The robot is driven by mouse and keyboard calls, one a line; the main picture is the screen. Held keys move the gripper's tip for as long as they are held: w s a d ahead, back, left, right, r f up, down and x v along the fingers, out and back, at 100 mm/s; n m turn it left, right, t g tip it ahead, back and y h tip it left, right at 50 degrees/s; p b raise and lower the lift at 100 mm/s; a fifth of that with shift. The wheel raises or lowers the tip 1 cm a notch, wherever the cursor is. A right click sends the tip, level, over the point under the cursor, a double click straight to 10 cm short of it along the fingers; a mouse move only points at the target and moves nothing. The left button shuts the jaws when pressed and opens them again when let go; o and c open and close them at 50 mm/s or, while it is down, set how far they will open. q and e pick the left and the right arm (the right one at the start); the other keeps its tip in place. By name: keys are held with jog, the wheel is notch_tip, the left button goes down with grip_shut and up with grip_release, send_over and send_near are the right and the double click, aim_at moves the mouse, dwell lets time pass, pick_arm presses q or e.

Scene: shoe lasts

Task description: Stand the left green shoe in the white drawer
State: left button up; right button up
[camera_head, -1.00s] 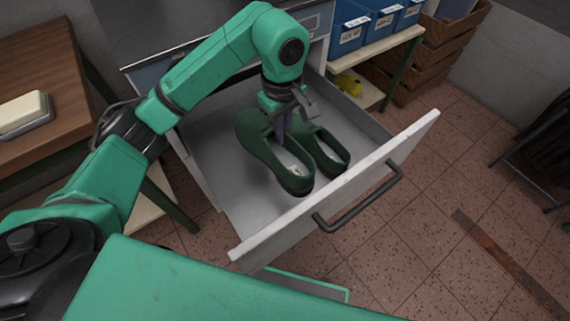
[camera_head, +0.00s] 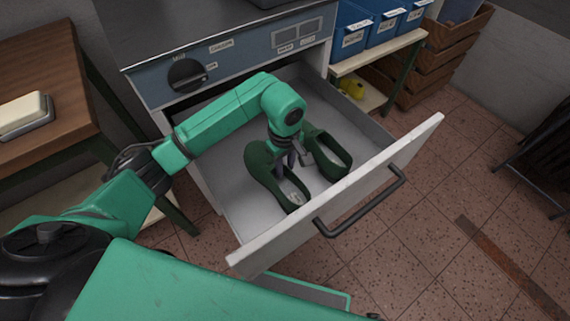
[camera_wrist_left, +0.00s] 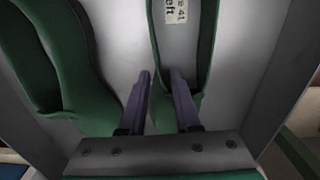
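The left green shoe (camera_head: 267,170) is upright inside the white drawer (camera_head: 233,190), apparently on its floor, sole down. Its insole label ending in "left" shows in the wrist view, where the shoe (camera_wrist_left: 157,35) is at top centre. My left gripper (camera_head: 287,162) is low over the inner side of this shoe. In the wrist view its fingers (camera_wrist_left: 159,85) straddle the shoe's side wall, one outside and one inside the opening, with a gap between them. A second green shoe (camera_head: 342,152) stands to the right. My right gripper is not visible.
The pulled-out drawer has a tall front panel with a dark handle (camera_head: 362,205). The cabinet (camera_head: 225,72) with a knob is behind it. A wooden table (camera_head: 50,125) stands at left and blue bins (camera_head: 352,32) on a shelf at right. The drawer floor left of the shoes is bare.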

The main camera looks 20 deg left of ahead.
pick_arm(q)
jog(key=shift+r, duration=0.1)
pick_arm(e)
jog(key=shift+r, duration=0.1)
pick_arm(q)
jog(key=shift+w+r, duration=0.1)
jog(key=shift+r, duration=0.25)
notch_tip(320, 180, up, 11)
jog(key=shift+r, duration=0.15)
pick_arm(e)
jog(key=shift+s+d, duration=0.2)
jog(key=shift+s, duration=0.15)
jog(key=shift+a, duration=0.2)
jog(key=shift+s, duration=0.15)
